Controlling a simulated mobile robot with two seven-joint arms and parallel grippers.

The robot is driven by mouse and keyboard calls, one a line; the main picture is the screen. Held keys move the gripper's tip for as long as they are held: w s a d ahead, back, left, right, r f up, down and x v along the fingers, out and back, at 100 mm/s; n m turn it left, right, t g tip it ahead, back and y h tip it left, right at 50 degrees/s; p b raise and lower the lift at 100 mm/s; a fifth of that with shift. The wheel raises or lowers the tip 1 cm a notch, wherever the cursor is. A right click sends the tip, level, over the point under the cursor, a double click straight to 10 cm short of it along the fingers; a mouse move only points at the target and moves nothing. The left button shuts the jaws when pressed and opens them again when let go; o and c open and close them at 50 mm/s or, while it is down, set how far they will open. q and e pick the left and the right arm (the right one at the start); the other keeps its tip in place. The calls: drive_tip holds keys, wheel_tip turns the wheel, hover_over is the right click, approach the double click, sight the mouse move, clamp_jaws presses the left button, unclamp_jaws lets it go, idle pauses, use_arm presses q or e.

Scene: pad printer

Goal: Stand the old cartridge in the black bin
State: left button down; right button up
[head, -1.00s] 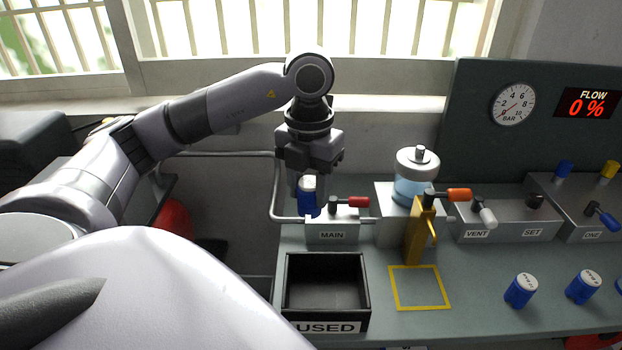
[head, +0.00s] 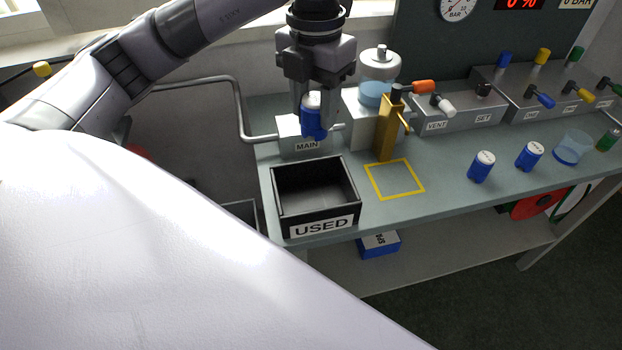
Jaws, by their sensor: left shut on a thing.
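My left gripper (head: 313,124) is shut on a blue cartridge with a white top (head: 311,104). It holds the cartridge upright behind the black bin's back edge in the picture, in front of the MAIN valve block. The height of the cartridge above the bench is hard to tell. The black bin (head: 324,226), labelled USED, stands at the bench's near left edge, and its visible inside is empty. My right gripper is out of view.
Two blue cartridges with white tops (head: 481,167) (head: 529,156) stand on the bench at right. A yellow square outline (head: 394,196) lies right of the bin. A brass post with an orange handle (head: 388,134) stands behind it. A clear cup (head: 572,148) is farther right.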

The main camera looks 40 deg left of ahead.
use_arm(q)
drive_tip(key=shift+f+b, duration=0.6)
drive_tip(key=shift+f, duration=8.55)
drive_tip(key=shift+f, duration=0.1)
drive_tip(key=c, duration=0.6)
unclamp_jaws()
drive_tip(key=shift+r, duration=0.4)
wheel_tip(320, 180, up, 11)
drive_tip(key=shift+r, duration=0.2)
